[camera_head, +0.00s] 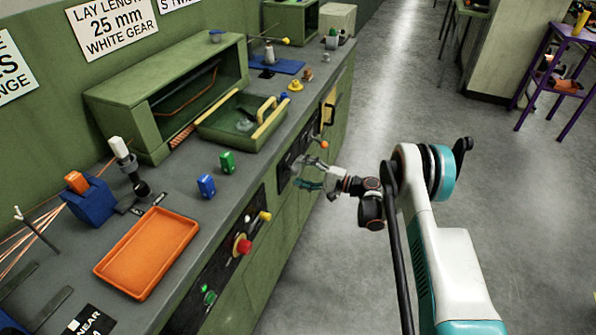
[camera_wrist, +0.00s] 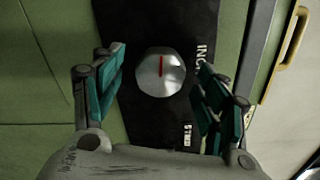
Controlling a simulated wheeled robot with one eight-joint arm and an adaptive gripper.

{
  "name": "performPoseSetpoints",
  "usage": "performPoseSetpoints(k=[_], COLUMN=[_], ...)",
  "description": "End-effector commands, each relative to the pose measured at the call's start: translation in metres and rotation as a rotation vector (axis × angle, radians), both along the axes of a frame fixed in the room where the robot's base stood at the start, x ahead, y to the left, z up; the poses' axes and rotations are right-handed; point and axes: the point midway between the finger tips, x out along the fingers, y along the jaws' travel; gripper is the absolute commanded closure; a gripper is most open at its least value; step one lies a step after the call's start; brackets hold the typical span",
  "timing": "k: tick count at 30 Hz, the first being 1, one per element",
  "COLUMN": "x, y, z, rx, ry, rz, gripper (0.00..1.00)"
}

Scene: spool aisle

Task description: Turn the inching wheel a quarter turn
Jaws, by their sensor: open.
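The inching wheel (camera_wrist: 160,73) is a round silver knob with a red line, on a dark panel (camera_wrist: 150,20) on the front of the green bench. In the wrist view its red line points nearly straight up. My gripper (camera_wrist: 162,82) is open, one teal finger to each side of the wheel, with clear gaps on both sides. In the head view my gripper (camera_head: 306,174) is at the bench front, and it hides the wheel there. Lettering on the panel is partly covered by the right finger.
An orange knob (camera_head: 323,145) sticks out beside my gripper. A red button (camera_head: 243,246) and a yellow knob (camera_head: 265,216) stand out nearer on the front. An orange tray (camera_head: 148,252) and blue and green blocks lie on top. The floor (camera_head: 400,110) at right is open.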

Motion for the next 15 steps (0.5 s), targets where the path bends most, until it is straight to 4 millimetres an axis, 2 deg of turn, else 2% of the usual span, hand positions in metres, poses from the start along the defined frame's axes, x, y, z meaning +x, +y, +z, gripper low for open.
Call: performPoseSetpoints(k=[9,15], x=[-0.022,-0.031], y=[-0.062,-0.086], z=[0.000,0.000], rx=[0.000,-0.001], ry=[0.000,0.000], rz=[-0.003,-0.002], gripper=[0.33,0.33])
